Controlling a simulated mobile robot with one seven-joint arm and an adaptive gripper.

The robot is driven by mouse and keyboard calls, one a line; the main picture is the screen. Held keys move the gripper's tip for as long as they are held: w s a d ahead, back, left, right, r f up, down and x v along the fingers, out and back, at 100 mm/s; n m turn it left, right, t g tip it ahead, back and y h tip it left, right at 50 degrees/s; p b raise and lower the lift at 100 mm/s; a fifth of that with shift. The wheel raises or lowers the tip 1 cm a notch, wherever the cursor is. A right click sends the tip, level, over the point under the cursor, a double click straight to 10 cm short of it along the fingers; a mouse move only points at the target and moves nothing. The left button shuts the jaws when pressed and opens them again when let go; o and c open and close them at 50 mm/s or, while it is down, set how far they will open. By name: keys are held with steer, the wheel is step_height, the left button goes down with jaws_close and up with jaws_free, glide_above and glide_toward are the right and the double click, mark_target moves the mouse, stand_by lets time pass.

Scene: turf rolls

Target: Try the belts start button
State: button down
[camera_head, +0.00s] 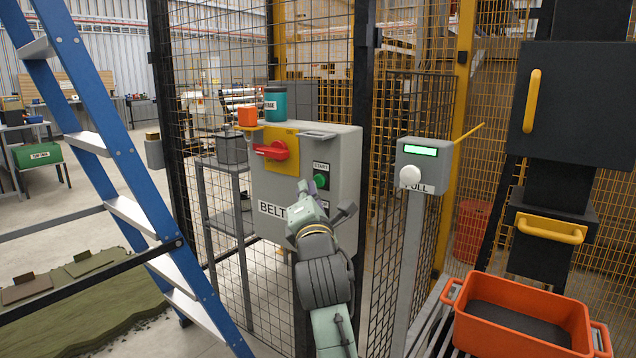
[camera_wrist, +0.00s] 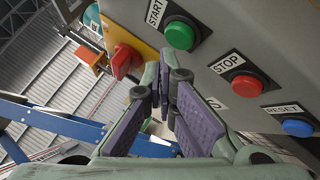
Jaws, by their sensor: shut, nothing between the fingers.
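The green start button (camera_head: 321,180) is on the front of the grey belts control box (camera_head: 262,185), under a START label. In the wrist view the start button (camera_wrist: 179,35) is at the top, its face clear. My gripper (camera_wrist: 165,82) is shut and empty, its tips pointing at the box, below and left of the start button and apart from it. In the head view my gripper (camera_head: 303,190) is in front of the box and hides part of its lower front. The red stop button (camera_wrist: 246,86) and blue reset button (camera_wrist: 297,127) lie right of it in the wrist view.
A red rotary switch (camera_head: 272,151) on a yellow plate is left of the start button. An orange block (camera_head: 248,116) and a teal canister (camera_head: 275,103) stand on the box. A blue ladder (camera_head: 110,165) is at left.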

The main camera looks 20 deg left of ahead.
steer(key=shift+s+a, duration=0.3)
steer(key=shift+s, duration=0.5)
steer(key=shift+s+a, duration=0.3)
steer(key=shift+s, duration=0.45)
steer(key=shift+s+a, duration=0.3)
steer(key=shift+s, duration=0.5)
